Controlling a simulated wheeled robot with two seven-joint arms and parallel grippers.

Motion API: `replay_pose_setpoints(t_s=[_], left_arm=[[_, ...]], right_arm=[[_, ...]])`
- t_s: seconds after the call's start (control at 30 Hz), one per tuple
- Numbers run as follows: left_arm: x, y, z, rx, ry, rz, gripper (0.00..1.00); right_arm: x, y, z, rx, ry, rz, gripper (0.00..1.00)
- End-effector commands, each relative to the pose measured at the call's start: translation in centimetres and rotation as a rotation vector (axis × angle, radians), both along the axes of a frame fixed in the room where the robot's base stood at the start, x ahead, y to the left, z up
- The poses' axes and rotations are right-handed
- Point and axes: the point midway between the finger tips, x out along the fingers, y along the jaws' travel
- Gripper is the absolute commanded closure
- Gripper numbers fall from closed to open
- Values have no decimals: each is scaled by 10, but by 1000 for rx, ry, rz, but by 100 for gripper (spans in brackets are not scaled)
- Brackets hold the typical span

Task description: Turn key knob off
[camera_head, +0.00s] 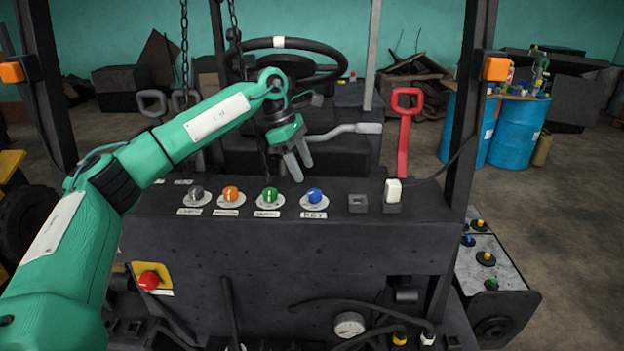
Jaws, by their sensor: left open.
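The blue key knob (314,196) sits on the dark panel, above a white label that reads KEY. It is the rightmost of the knobs in a row. My left gripper (299,169) is open and empty, with its grey fingers pointing down just above and behind the panel's top, a little left of the blue knob and apart from it. The green knob (269,195) is to the left of the blue one, closest below the gripper. My right gripper does not show.
An orange knob (231,195) and a grey knob (195,193) continue the row leftward. A white plug (393,190) and a red lever (404,134) stand to the right. A steering wheel (284,58) and hanging chains are behind. A red button (149,280) is on the lower front.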

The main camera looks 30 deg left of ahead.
Motion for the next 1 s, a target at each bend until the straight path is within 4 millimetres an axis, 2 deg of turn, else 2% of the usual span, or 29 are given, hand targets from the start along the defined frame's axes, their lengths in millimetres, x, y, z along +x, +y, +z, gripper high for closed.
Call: replay_pose_setpoints(t_s=[0.03,0.13,0.2,0.33,0.47,0.77,0.87,1.0], left_arm=[[0,-4,-6,1,5,-2,44],[1,-12,-24,-1,4,-1,44],[2,-16,-36,0,4,-2,44],[4,-22,-50,0,2,-1,44],[4,-25,-59,-1,0,0,44],[5,-26,-63,-1,0,0,44],[5,-26,-63,-1,0,0,60],[5,-26,-62,-1,0,0,87]], right_arm=[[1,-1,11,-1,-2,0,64],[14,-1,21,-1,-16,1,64],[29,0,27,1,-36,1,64],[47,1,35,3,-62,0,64],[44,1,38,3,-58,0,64],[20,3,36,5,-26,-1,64],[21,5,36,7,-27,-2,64],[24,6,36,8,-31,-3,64]])
